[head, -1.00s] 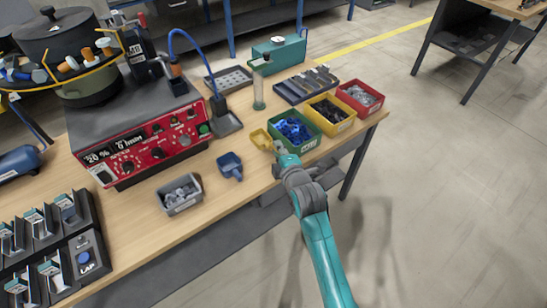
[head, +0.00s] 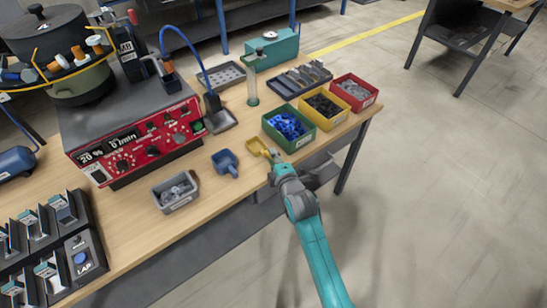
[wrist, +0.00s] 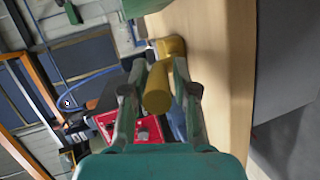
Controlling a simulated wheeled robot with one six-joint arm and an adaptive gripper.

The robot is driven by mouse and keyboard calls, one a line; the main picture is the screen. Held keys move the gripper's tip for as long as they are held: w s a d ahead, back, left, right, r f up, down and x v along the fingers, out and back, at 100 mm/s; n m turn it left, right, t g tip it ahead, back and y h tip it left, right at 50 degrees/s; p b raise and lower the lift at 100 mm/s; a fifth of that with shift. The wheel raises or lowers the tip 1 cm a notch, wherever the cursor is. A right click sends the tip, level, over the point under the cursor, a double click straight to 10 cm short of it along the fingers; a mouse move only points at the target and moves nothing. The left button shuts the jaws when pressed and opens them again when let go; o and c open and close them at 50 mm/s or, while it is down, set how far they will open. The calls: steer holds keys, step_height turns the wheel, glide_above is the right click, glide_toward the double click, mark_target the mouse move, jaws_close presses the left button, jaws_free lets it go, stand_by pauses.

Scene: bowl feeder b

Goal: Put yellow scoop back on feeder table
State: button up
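The yellow scoop (head: 257,146) is at the front edge of the feeder table (head: 225,195), left of the green bin in the head view. My gripper (head: 273,157) reaches it from the front. In the wrist view the scoop's thick yellow handle (wrist: 157,90) lies between the two fingers of my gripper (wrist: 160,78), which are closed in on it from both sides. The scoop's bowl (wrist: 171,47) shows beyond the fingertips. Whether the scoop touches the table top or hangs just above it, I cannot tell.
A green bin of blue parts (head: 288,126), a yellow bin (head: 324,105) and a red bin (head: 355,91) stand to the right. A blue scoop (head: 226,162) and a grey bin (head: 176,191) lie left.

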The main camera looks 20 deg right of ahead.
steer(key=shift+o, duration=0.5)
steer(key=shift+s+r, duration=0.1)
steer(key=shift+r, duration=0.05)
steer(key=v, duration=1.1)
steer(key=shift+s, duration=0.4)
steer(key=shift+r, duration=0.15)
